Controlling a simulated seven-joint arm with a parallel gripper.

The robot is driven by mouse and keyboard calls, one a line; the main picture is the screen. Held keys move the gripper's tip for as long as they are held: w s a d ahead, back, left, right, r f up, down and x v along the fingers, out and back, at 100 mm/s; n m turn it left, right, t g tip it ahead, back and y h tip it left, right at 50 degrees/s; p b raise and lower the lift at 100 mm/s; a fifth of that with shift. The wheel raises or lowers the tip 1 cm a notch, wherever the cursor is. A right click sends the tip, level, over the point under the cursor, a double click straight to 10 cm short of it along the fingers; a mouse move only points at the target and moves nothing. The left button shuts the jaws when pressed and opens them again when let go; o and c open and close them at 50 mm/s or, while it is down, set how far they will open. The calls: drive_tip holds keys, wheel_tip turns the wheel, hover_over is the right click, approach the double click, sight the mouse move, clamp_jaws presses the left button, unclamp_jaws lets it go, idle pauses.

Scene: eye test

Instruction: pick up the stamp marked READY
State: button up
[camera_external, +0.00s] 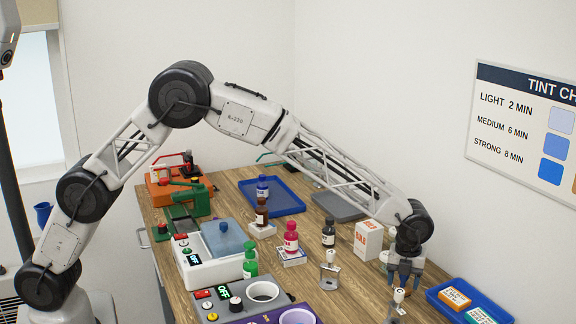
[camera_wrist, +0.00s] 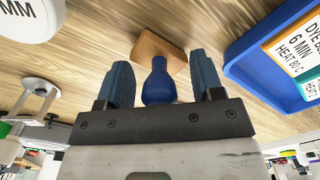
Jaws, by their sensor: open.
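A stamp with a dark blue knob handle (camera_wrist: 158,84) and a wooden base (camera_wrist: 150,46) stands on the table in the wrist view. No lettering on it can be read there, so I cannot tell whether it is marked READY. My gripper (camera_wrist: 161,64) is open, with one blue finger on each side of the handle and a gap on both sides. The handle's near end is hidden by the gripper body. In the external view my gripper (camera_external: 405,283) is low over the table's right part, and I cannot make out the stamp there.
A blue tray (camera_wrist: 236,70) with labelled cards lies close right of the gripper. White-knobbed metal tools (camera_external: 330,269) stand to the left, one (camera_external: 396,303) close in front. A white and orange box (camera_external: 368,238) stands behind. Bottles and machines crowd the left; bare wood lies between.

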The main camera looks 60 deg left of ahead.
drive_tip(key=c, duration=1)
drive_tip(key=shift+r, duration=5)
